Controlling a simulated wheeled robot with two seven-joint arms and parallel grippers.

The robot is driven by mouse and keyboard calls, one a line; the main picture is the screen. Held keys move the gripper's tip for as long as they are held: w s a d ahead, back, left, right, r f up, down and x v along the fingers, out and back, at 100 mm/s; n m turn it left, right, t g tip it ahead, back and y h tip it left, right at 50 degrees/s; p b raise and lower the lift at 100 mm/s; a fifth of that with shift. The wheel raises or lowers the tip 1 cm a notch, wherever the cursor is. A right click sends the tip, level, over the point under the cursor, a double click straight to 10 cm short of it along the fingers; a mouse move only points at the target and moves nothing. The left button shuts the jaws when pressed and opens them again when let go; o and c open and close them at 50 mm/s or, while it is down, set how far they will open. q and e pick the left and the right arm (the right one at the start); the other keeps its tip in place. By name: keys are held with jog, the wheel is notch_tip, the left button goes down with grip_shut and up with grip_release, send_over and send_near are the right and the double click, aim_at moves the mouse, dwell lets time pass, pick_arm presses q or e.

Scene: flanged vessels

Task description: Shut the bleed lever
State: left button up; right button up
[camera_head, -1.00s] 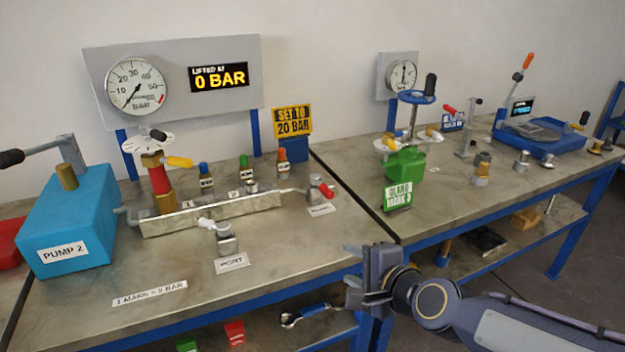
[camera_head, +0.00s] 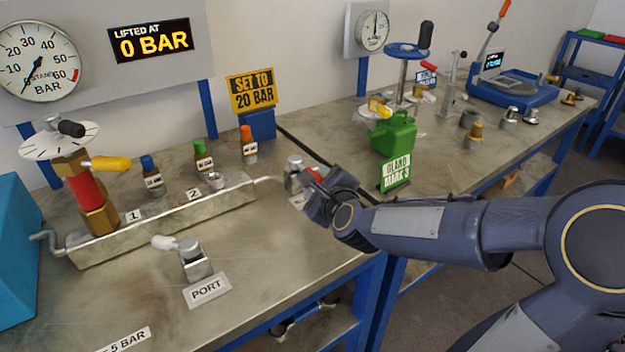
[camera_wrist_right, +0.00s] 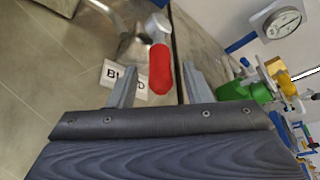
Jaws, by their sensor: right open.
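The bleed valve (camera_head: 293,173) is a grey metal block at the right end of the manifold. Its red bleed lever (camera_head: 314,174) is partly hidden by my right gripper (camera_head: 316,197) in the head view. In the right wrist view the red lever (camera_wrist_right: 160,69) points down the picture, towards the gripper. My right gripper (camera_wrist_right: 158,88) is open, with one finger on each side of the lever's line. The lever's tip is between or just ahead of the fingers; I cannot tell if they touch. The bleed label (camera_wrist_right: 122,79) is partly covered by a finger. My left gripper is not in view.
The manifold (camera_head: 160,222) runs left from the valve, with a white-handled port valve (camera_head: 192,258) in front. Small bottles (camera_head: 249,145) and a yellow sign (camera_head: 252,92) stand behind.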

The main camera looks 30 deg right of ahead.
jog(key=shift+x, duration=1.35)
grip_shut()
